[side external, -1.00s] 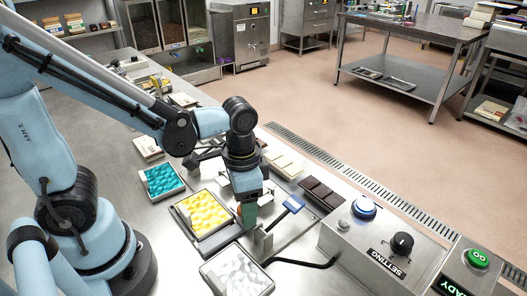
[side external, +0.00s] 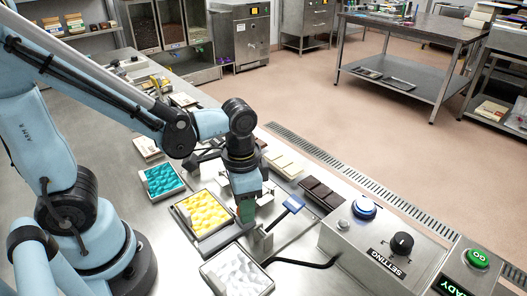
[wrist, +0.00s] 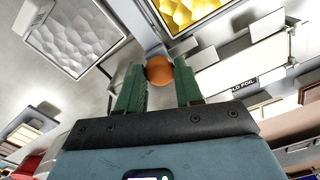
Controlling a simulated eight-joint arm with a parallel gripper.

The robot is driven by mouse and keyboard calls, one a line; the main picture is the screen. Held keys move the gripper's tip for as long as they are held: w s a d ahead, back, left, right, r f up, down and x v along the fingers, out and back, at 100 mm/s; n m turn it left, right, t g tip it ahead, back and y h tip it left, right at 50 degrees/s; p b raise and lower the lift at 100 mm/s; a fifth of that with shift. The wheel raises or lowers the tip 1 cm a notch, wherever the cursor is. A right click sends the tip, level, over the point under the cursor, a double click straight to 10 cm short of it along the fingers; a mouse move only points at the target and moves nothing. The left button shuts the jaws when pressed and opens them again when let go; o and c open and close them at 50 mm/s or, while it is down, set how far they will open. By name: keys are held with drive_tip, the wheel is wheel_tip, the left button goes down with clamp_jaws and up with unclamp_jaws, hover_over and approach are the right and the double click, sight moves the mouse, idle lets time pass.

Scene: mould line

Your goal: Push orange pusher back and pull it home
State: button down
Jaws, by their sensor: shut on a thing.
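The orange pusher (wrist: 159,69) shows as a round orange knob in the wrist view, between the green fingers of my gripper (wrist: 160,88). The fingers are shut on it from both sides. In the side external view my gripper (side external: 246,210) points down beside the yellow mould tray, and its fingers hide most of the knob. The yellow mould (side external: 203,212) sits in a metal holder to the left of my gripper; its corner also shows in the wrist view (wrist: 190,12).
A white mould (side external: 236,272) lies in front and a teal mould (side external: 162,180) behind. A control box with a blue button (side external: 364,207) and a dark knob (side external: 402,243) is further right. Dark bars (side external: 322,193) lie behind the lever.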

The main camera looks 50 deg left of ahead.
drive_tip(key=s, duration=0.6)
drive_tip(key=shift+s+r, duration=0.1)
drive_tip(key=shift+s, duration=1.35)
drive_tip(key=c, duration=0.7)
unclamp_jaws()
drive_tip(key=shift+c, duration=0.2)
wheel_tip(320, 180, up, 12)
